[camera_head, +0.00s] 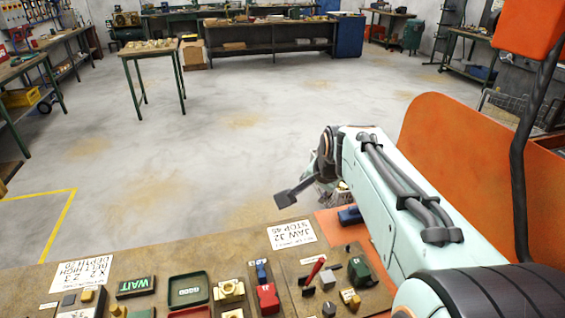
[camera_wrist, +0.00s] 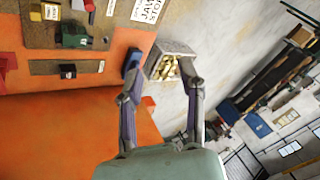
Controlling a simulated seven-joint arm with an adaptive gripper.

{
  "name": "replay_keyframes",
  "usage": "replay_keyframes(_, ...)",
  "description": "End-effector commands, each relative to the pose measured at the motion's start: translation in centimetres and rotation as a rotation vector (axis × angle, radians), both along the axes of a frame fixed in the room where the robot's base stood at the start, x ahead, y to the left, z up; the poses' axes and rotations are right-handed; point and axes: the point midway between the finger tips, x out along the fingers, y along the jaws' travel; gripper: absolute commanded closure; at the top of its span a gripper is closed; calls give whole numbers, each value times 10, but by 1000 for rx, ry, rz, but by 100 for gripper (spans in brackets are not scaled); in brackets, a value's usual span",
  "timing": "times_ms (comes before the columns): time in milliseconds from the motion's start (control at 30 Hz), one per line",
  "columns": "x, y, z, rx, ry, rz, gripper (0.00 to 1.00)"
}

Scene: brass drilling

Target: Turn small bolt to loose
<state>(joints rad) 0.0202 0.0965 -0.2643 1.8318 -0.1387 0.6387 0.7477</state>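My gripper (camera_wrist: 160,85) is open and empty, its two fingers spread in the wrist view. In the head view it is mostly hidden behind my arm, past the bench's far edge. I cannot pick out the small bolt for certain. Small fittings stand on a brown panel at the bench's front right: a red lever (camera_head: 315,270), a dark knob (camera_head: 329,309), a yellow and black block (camera_head: 349,297) and a green block (camera_head: 360,270). The green block also shows in the wrist view (camera_wrist: 76,37), left of my fingers and apart from them.
A blue block (camera_wrist: 132,63) lies near my left fingertip, beside a bin of brass-coloured pieces (camera_wrist: 166,66). A WAIT sign (camera_head: 136,287), a green tray (camera_head: 188,289) and a red block (camera_head: 267,298) crowd the bench.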

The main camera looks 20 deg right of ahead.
Motion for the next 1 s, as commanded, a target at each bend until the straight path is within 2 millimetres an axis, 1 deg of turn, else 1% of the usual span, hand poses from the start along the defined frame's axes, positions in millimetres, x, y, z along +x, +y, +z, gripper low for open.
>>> replay_keyframes(33, 26, -22, -19, -14, 10, -64, 62)
replay_keyframes(67, 39, -35, -30, -24, 12, -98, 62)
replay_keyframes(100, 55, -51, -47, -44, 21, -136, 62)
replay_keyframes(167, 73, -73, -76, -80, 46, -177, 62)
replay_keyframes(200, 81, -86, -97, -107, 68, -191, 62)
replay_keyframes(267, 87, -102, -130, -145, 117, -202, 62)
replay_keyframes(300, 87, -111, -151, -166, 155, -207, 62)
replay_keyframes(367, 83, -120, -181, -189, 210, -211, 62)
replay_keyframes(400, 78, -125, -199, -199, 246, -214, 62)
replay_keyframes(500, 65, -131, -232, -209, 315, -218, 62)
replay_keyframes(633, 60, -134, -253, -210, 346, -217, 62)
replay_keyframes(900, 67, -148, -291, -209, 347, -218, 62)
replay_keyframes(1000, 71, -152, -301, -209, 344, -217, 62)
